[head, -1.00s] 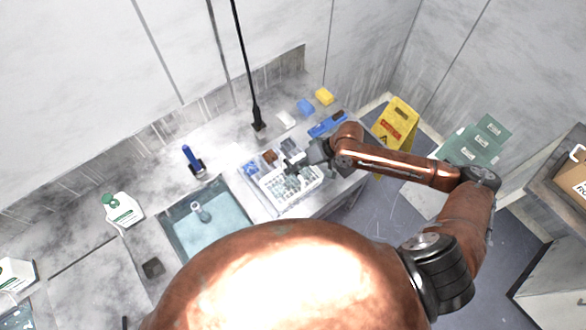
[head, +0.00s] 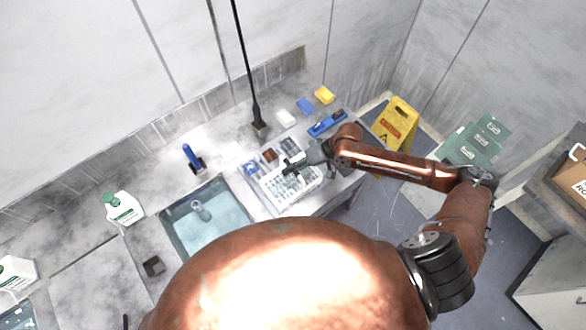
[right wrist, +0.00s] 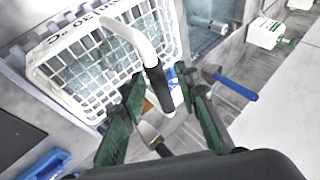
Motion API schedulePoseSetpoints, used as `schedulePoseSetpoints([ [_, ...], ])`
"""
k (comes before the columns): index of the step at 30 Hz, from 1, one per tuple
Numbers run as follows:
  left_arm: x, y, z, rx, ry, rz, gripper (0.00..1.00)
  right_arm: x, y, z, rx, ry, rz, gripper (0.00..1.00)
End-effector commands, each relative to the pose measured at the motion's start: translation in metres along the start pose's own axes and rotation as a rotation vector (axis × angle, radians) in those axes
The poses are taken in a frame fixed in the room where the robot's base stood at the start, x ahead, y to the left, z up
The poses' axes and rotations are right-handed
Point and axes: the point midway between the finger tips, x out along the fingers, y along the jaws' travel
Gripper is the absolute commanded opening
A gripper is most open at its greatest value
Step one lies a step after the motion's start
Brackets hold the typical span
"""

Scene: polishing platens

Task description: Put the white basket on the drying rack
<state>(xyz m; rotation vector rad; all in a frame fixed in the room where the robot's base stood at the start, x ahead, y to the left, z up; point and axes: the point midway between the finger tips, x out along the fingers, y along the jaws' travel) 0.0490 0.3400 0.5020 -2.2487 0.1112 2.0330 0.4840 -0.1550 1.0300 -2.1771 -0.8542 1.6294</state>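The white basket (head: 289,188) with open lattice walls stands on the counter just right of the sink in the head view. In the right wrist view the basket (right wrist: 88,75) fills the upper left, with dark lettering on its rim and a white handle (right wrist: 125,32) with a black grip arching toward me. My right gripper (head: 289,167) is over the basket; in the wrist view its green-padded fingers (right wrist: 163,103) are apart, with the handle's grip showing between them. I cannot tell whether they touch it. My left gripper is not in view. I cannot clearly make out the drying rack.
A water-filled sink (head: 215,225) lies left of the basket. Small trays with blue, brown and dark items (head: 269,156) sit behind it, beside a blue holder (head: 327,123). A yellow floor sign (head: 397,122) stands right.

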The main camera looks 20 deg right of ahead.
Motion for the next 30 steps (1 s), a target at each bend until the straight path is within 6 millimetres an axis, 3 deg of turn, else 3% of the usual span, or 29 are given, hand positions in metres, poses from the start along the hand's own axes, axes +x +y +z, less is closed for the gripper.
schedulePoseSetpoints([
  [5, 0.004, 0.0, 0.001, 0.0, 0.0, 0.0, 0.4, -0.016, 0.001, -0.001, -0.001, 0.002, 0.003, 0.29],
  [19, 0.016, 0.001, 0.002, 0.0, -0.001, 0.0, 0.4, -0.105, 0.001, -0.001, 0.0, 0.001, 0.003, 0.29],
  [24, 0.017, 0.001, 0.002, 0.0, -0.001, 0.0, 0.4, -0.119, 0.0, -0.001, 0.0, 0.001, 0.001, 0.29],
  [30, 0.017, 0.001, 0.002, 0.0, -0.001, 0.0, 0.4, -0.122, -0.001, -0.001, 0.0, 0.001, -0.001, 0.29],
])
